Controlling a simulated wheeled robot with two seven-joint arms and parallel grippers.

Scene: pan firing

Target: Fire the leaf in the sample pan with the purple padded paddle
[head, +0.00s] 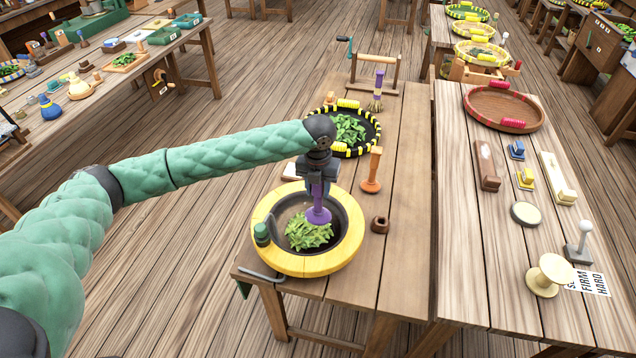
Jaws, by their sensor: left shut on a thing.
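The sample pan (279,262) is a dark bowl with a wide yellow rim, at the front of the middle table. A heap of green leaf (308,234) lies in it. My left gripper (316,183) points down over the pan, shut on the purple padded paddle (318,214). The paddle is upright, its round purple head at the top edge of the leaf heap; I cannot tell if it presses on the leaf. The fingers partly hide the paddle's handle. My right gripper is not in view.
Behind the pan stand a black-and-yellow tray of leaves (368,130) and an orange paddle (372,172). A small brown pot (379,225) is right of the pan. A green knob (262,235) sits on the rim's left. The table's right front is clear.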

